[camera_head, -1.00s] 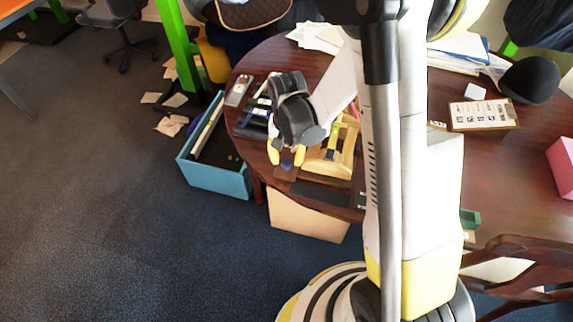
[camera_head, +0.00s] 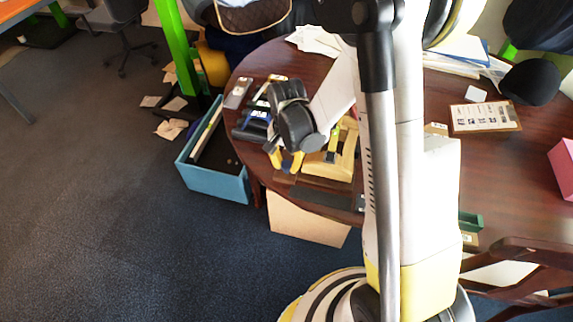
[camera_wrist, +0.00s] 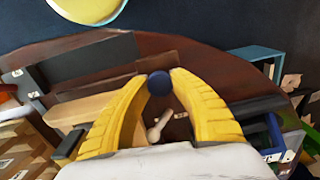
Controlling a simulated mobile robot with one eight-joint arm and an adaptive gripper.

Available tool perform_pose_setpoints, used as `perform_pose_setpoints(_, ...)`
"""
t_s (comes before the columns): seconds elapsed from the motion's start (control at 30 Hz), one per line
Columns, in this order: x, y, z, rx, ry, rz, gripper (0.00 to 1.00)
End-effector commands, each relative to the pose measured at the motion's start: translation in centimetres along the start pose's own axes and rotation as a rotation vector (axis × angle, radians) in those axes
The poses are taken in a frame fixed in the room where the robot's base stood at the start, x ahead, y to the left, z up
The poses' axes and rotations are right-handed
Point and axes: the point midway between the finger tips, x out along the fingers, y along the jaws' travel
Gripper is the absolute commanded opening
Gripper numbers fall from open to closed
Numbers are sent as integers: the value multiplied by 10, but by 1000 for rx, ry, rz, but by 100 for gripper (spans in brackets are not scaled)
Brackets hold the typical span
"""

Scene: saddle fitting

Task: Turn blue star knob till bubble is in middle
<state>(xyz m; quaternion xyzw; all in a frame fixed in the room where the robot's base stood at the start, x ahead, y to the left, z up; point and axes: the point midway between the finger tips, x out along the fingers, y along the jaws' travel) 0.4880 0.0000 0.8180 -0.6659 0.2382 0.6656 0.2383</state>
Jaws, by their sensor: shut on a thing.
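The blue knob (camera_wrist: 159,83) sits between the yellow fingertips of my gripper (camera_wrist: 158,80) in the wrist view, and the fingers are shut on it. In the head view my gripper (camera_head: 286,163) points down at the front left of a pale wooden stand (camera_head: 345,160). The knob is mostly hidden by the fingers there. A yellow-green piece with a dark end (camera_head: 333,146) lies on the stand. No bubble can be made out in either view. A small pale key-shaped piece (camera_wrist: 158,126) shows between the fingers in the wrist view.
Dark and blue tools (camera_head: 254,121) lie left of my gripper on the round dark table (camera_head: 262,62). A blue open crate (camera_head: 217,184) stands on the floor to the left. A box with a labelled top (camera_head: 485,117) and a black cap (camera_head: 530,82) lie at the right.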

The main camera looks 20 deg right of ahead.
Motion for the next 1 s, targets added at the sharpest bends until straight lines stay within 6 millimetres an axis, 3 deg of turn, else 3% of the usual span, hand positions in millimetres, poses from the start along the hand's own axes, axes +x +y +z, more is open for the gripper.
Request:
perform_pose_setpoints(0.2, 1, 0, 0, 169, 0, 0, 0)
perform_pose_setpoints(0.5, 0, 0, 0, 178, 0, 1, 0)
perform_pose_setpoints(0.53, 0, 0, 0, 178, 0, 1, 35)
perform_pose_setpoints(0.57, 0, 0, 0, 178, 0, 1, 39)
perform_pose_setpoints(0.87, -1, 0, 0, 177, 0, 0, 39)
perform_pose_setpoints(1.0, -12, 0, 0, 177, 0, 0, 39)
